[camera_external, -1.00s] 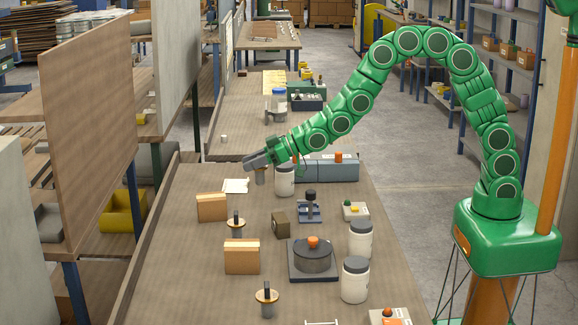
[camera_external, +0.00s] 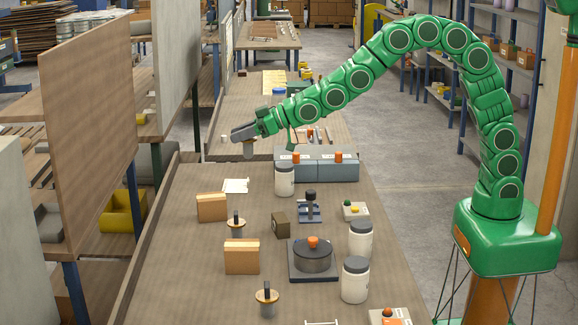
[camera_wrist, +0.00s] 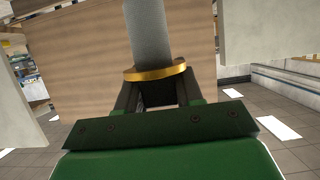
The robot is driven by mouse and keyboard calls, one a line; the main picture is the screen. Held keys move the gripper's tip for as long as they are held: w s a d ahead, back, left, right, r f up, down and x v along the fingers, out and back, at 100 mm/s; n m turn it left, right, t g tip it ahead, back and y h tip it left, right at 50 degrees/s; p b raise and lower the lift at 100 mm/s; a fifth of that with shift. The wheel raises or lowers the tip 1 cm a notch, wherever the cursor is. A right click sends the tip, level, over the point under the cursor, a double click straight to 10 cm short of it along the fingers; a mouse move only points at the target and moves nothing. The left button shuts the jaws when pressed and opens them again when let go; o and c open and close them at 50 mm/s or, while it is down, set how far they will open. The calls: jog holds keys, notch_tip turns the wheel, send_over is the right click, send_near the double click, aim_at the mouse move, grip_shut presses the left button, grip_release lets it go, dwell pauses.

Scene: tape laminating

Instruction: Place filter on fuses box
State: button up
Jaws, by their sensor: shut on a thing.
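My gripper (camera_external: 244,134) is shut on the filter (camera_external: 248,149), a grey cylinder held in the air past the far left end of the near table. In the wrist view the filter (camera_wrist: 150,35) shows a grey body with a gold ring at the jaws. Two similar pieces with tan discs stand on the table, one at mid-left (camera_external: 236,222) and one at the front (camera_external: 267,296). Two orange-brown boxes (camera_external: 212,207) (camera_external: 242,257) stand on the left side, and two blue-grey boxes (camera_external: 317,168) lie at the far end. I cannot tell which is the fuses box.
White jars with grey lids (camera_external: 284,181) (camera_external: 360,241) (camera_external: 355,281) stand on the table (camera_external: 190,265). A dark round device with an orange knob (camera_external: 313,257) sits mid-table. A wooden panel (camera_external: 90,115) rises at the left. The table's left strip is mostly clear.

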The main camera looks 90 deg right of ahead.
jog(key=shift+w+d+f, duration=0.15)
jog(key=shift+w+f, duration=2.7)
jog(key=shift+f, duration=0.1)
jog(key=shift+w+d+f, duration=0.1)
jog(key=shift+w+f, duration=2.75)
jog(key=shift+f, duration=0.1)
jog(key=shift+f, duration=0.1)
jog(key=o, duration=1)
jog(key=shift+o, duration=0.2)
jog(key=shift+s+r, duration=0.4)
jog(key=shift+s, duration=0.15)
jog(key=v, duration=1)
jog(key=shift+s, duration=0.4)
